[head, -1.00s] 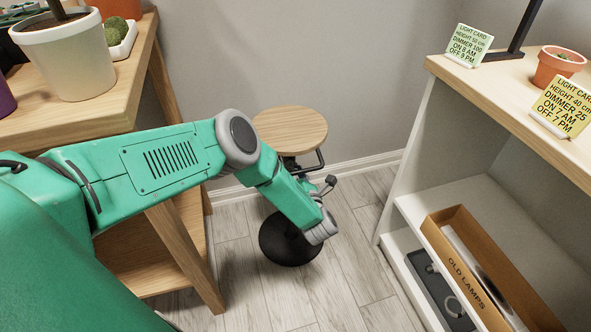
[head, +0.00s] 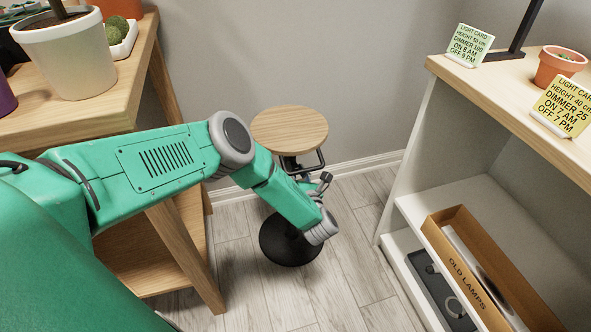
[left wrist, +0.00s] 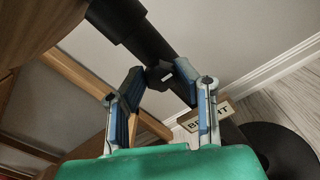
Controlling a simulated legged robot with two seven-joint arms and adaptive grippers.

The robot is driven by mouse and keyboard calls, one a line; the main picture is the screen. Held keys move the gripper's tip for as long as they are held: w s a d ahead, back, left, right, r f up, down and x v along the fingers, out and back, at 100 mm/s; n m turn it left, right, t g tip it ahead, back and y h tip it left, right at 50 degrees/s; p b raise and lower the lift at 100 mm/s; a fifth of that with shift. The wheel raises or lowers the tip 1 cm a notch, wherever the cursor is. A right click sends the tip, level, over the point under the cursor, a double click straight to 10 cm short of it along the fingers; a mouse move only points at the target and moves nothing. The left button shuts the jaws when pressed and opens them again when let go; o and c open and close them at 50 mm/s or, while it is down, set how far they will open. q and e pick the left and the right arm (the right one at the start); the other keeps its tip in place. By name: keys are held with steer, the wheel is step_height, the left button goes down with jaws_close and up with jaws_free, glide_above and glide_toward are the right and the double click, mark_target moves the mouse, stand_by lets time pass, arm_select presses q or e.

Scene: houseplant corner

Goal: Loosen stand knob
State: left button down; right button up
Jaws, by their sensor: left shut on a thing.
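The stand has a round wooden top (head: 290,130) and a black round base (head: 290,240) on the floor, and its dark pole (left wrist: 145,30) crosses the left wrist view. A small black knob (left wrist: 160,72) sits on the pole's side. My left gripper (left wrist: 157,80) is shut on this knob, one blue-padded finger on each side. In the head view, my left arm reaches down in front of the stand, and part of the gripper (head: 323,182) shows beside the pole. The knob cannot be made out clearly there. My right gripper is not in view.
A wooden plant table (head: 120,110) is on the left, with a white pot (head: 68,60). A shelf unit (head: 415,145) on the right holds light cards (head: 470,45) and an old lamps box (head: 465,275). A label plate (left wrist: 205,115) is near the base.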

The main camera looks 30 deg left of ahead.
arm_select(q)
steer(key=shift+s+d+f, duration=0.1)
steer(key=shift+s+f, duration=0.1)
steer(key=shift+f, duration=0.15)
steer(key=c, duration=1.3)
jaws_free()
steer(key=shift+o, duration=0.2)
steer(key=shift+w, duration=0.15)
steer(key=shift+r, duration=0.1)
steer(key=v, duration=1.2)
